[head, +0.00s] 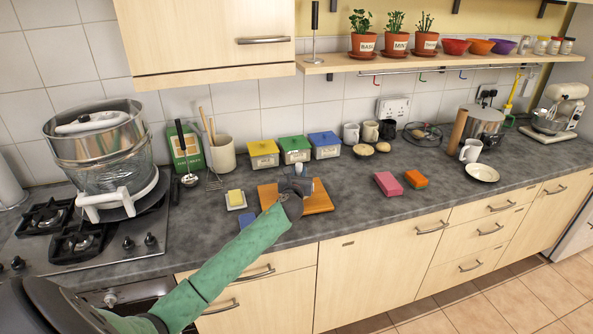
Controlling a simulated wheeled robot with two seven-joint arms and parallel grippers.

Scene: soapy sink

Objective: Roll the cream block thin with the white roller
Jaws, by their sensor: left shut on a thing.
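My left gripper (291,193) is low over the wooden board (318,204), at the end of my green-sleeved arm. It is shut on a small pale thing (298,171) that shows just beyond the jaws. The gripper hides most of that thing, and I cannot tell whether it is the white roller. I cannot make out a cream block on the board. A pale yellow block (235,197) sits on a small white dish (237,206) left of the board. My right gripper is not in view.
Yellow (263,155), green (295,150) and blue (325,146) boxes stand behind the board. A blue block (247,219) lies near the counter's front edge. Pink (388,184) and orange (416,179) blocks lie to the right. A steamer (101,150) stands on the hob. Counter between board and pink block is clear.

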